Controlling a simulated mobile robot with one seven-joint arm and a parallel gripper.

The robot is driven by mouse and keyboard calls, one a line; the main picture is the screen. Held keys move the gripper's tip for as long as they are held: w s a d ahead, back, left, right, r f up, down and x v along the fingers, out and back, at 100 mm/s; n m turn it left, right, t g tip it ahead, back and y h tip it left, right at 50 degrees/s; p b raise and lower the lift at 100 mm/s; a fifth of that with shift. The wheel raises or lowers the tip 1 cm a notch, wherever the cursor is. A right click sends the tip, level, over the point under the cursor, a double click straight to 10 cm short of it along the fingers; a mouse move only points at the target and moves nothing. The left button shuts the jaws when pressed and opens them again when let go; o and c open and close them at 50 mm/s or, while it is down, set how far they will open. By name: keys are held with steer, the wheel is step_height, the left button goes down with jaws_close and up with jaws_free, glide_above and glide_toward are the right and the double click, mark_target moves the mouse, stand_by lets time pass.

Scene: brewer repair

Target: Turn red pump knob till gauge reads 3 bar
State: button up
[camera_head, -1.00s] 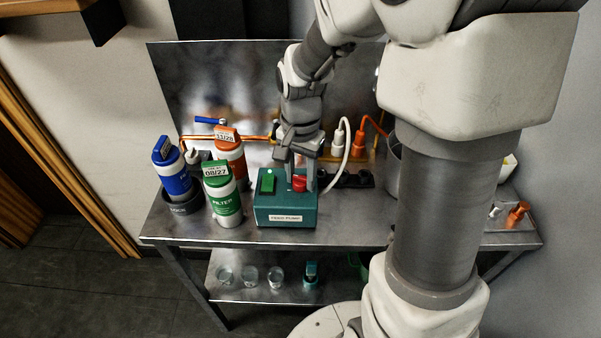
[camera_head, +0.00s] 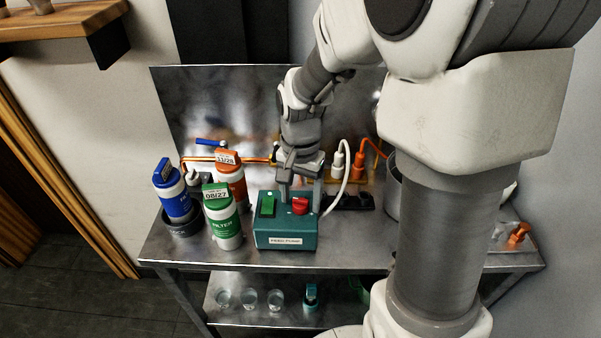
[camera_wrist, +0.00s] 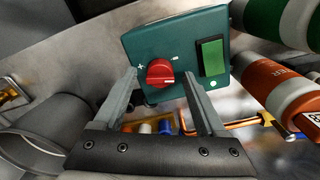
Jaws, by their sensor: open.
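The feed pump (camera_head: 285,239) is a teal box on the metal bench, with a red knob (camera_head: 300,205) and a green switch (camera_head: 267,206) on top. In the wrist view the red knob (camera_wrist: 160,73) sits between plus and minus marks, its pale pointer line turned toward the right. My gripper (camera_head: 301,190) is over the back of the pump, close to the knob. In the wrist view my gripper (camera_wrist: 160,85) is open, with one finger either side of the knob and visible gaps. No gauge face can be read in these views.
Blue (camera_head: 175,196), orange (camera_head: 230,175) and green (camera_head: 222,220) filter cartridges stand close left of the pump. A white cable (camera_head: 345,190) and a black power strip (camera_head: 352,200) lie at its right. Small glasses (camera_head: 249,299) stand on the lower shelf.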

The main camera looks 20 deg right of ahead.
mark_target(300, 199)
step_height(300, 199, up, 17)
steer(key=p, duration=0.2)
steer(key=shift+p, duration=0.3)
steer(key=s+r+n+t, duration=0.1)
steer(key=s+n+t, duration=0.4)
steer(key=s, duration=0.9)
steer(key=shift+r+n+t, duration=0.2)
steer(key=shift+n+t, duration=0.1)
steer(key=shift+n, duration=1.2)
steer(key=shift+d, duration=0.1)
stand_by(0.7)
